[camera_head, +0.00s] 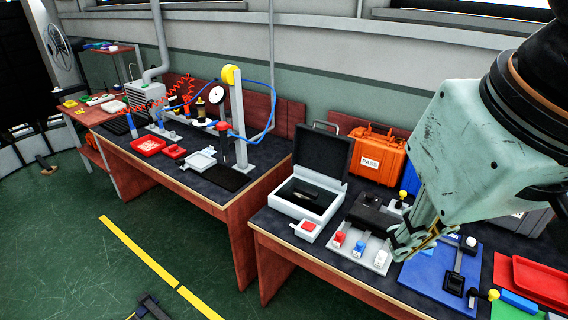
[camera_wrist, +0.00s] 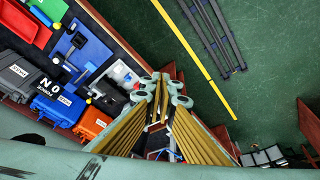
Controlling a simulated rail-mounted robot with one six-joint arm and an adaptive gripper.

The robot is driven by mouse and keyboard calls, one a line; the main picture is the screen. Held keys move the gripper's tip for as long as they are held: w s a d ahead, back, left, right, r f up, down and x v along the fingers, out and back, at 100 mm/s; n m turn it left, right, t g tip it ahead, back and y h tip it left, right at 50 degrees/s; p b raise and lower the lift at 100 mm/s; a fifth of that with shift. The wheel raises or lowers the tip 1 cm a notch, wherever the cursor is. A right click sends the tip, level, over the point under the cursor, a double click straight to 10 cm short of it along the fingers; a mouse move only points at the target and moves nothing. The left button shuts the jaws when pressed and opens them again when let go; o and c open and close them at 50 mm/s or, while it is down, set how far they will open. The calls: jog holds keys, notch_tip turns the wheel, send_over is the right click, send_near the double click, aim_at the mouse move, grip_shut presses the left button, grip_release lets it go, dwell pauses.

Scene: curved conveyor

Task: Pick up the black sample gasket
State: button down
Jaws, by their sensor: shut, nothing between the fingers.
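I cannot pick out the black sample gasket for certain in either view. My gripper (camera_head: 408,246) is shut and empty, over the near workbench beside a grey plate with red, blue and white buttons. In the wrist view my gripper (camera_wrist: 162,88) shows as two yellow-brown fingers with grey linkage ends, tips together. An open white case (camera_head: 283,203) with a black lid and dark lining stands left of my gripper. Part of the bench is hidden behind my gripper.
An orange case marked PASS (camera_head: 392,146) stands behind my gripper. A blue board (camera_head: 428,280) with a black fixture and a red tray (camera_head: 540,281) lie to the right. Green floor lies in front.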

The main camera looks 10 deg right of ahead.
jog(key=c, duration=3.4)
grip_release()
jog(key=o, duration=1)
jog(key=shift+o, duration=0.2)
